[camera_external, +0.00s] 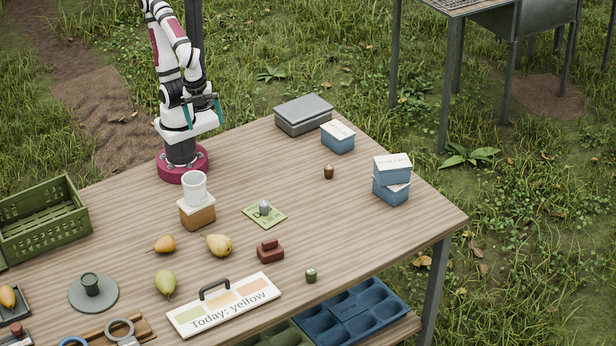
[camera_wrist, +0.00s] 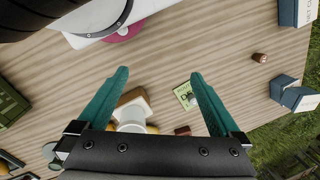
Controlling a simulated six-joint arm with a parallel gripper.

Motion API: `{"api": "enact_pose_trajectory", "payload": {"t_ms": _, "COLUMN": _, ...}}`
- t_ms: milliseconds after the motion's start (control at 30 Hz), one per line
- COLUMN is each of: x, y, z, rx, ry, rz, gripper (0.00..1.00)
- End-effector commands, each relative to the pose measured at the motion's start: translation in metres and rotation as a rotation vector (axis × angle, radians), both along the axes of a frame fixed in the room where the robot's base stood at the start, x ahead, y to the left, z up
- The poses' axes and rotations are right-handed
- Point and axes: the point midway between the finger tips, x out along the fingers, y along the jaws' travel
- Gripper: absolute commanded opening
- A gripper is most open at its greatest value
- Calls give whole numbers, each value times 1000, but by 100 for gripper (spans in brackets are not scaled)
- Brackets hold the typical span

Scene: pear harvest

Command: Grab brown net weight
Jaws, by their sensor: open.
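A small brown weight (camera_external: 328,171) stands on the wooden table towards the back right, in front of the upper blue-and-white box. It also shows in the wrist view at the right, as a small brown piece (camera_wrist: 259,57). My gripper (camera_external: 202,106) is raised above the table near my base, well to the left of the brown weight. Its teal fingers are spread wide and hold nothing. In the wrist view my gripper (camera_wrist: 160,73) has bare table between the fingertips, and the brown weight lies beyond the right finger.
Blue-and-white boxes (camera_external: 338,137) and a stacked pair (camera_external: 391,184) stand near the brown weight. A grey case (camera_external: 303,114) lies behind. A small green weight (camera_external: 311,275), a red-brown block (camera_external: 270,251) and a silver piece on a green card (camera_external: 264,208) are nearer the front.

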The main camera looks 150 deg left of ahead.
Motion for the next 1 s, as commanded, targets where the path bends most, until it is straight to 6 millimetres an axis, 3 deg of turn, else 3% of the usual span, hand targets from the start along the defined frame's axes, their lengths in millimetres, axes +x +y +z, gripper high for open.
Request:
{"api": "enact_pose_trajectory", "payload": {"t_ms": 567, "x": 4, "y": 0, "z": -2, "rx": 0, "ry": -11, "rz": 29, "gripper": 100}}
{"api": "enact_pose_trajectory", "payload": {"t_ms": 667, "x": 44, "y": 1, "z": -16, "rx": -15, "ry": -120, "rz": 276, "gripper": 100}}
{"api": "enact_pose_trajectory", "payload": {"t_ms": 767, "x": 119, "y": 6, "z": -48, "rx": -101, "ry": -337, "rz": 737, "gripper": 100}}
{"api": "enact_pose_trajectory", "payload": {"t_ms": 800, "x": 151, "y": 8, "z": -63, "rx": -171, "ry": -426, "rz": 935, "gripper": 100}}
{"api": "enact_pose_trajectory", "payload": {"t_ms": 900, "x": 221, "y": 7, "z": -101, "rx": -437, "ry": -580, "rz": 1414, "gripper": 100}}
{"api": "enact_pose_trajectory", "payload": {"t_ms": 1000, "x": 271, "y": -2, "z": -137, "rx": -811, "ry": -572, "rz": 1893, "gripper": 100}}
